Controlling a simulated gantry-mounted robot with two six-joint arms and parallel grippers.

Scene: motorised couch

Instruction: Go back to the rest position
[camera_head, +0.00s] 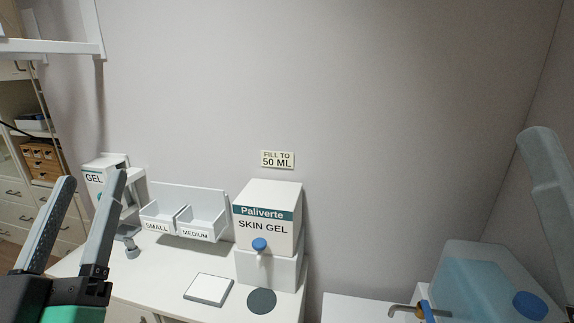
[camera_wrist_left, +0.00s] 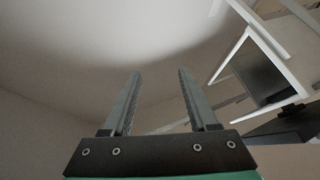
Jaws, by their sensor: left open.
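My left gripper (camera_head: 94,180) is at the lower left of the head view, in front of the counter, its two long fingers pointing up and apart. It is open with nothing between the fingers. In the left wrist view the open fingers (camera_wrist_left: 159,74) also have only empty space between them, with wall and ceiling behind.
A white counter (camera_head: 165,262) carries a gel dispenser (camera_head: 95,178), bins marked small and medium (camera_head: 185,220), a skin gel box (camera_head: 267,215) with a blue tap, and a scale-like pad (camera_head: 208,289). A blue tank (camera_head: 475,285) stands lower right. A shelf (camera_head: 50,47) juts out upper left.

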